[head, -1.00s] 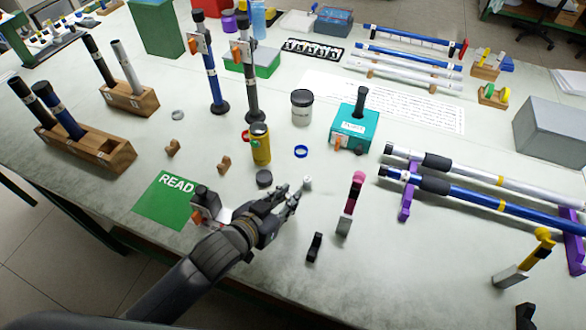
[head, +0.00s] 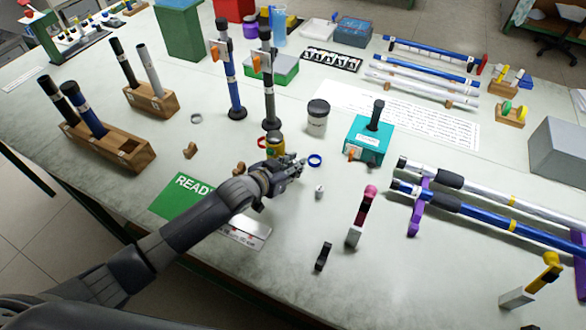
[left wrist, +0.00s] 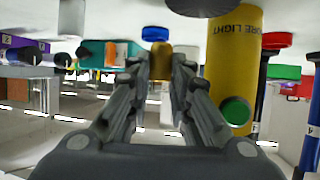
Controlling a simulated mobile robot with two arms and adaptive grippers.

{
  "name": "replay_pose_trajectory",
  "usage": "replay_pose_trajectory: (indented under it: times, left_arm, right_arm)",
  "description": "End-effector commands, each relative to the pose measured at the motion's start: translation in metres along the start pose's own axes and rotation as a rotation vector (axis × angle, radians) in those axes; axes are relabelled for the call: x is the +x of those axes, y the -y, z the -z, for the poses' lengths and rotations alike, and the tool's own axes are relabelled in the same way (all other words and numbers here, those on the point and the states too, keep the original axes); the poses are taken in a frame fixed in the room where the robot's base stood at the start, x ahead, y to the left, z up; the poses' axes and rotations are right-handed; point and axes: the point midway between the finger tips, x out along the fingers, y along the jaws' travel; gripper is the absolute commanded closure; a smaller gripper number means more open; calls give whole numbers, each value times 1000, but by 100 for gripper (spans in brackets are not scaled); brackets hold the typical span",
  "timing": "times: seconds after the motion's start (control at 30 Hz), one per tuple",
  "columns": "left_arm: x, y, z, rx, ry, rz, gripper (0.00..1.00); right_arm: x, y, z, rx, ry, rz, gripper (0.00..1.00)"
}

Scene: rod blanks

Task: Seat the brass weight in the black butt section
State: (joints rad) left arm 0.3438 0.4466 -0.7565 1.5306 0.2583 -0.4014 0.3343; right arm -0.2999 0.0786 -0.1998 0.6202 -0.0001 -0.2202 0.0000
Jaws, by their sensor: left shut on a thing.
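The weight cannot be made out in the head view. A black section (head: 269,95) stands upright in a stand with an orange-marked clamp, behind the gripper and apart from it. Other black sections stand in wooden blocks at the left, one in the rear block (head: 124,62) and one in the front block (head: 54,94). My right gripper is not in view.
A blue section (head: 233,85) stands beside the black one.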

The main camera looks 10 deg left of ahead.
Motion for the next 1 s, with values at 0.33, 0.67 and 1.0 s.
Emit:
replay_pose_trajectory:
  times: [0.33, 0.67, 1.0]
  left_arm:
    - [19, 6, -23, -1, 0, 1, 100]
    - [21, 5, -28, 0, -2, 0, 100]
    - [22, 5, -32, 0, 0, 0, 61]
  right_arm:
    - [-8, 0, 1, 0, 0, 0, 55]
    - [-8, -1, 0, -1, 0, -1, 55]
    - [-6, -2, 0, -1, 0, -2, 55]
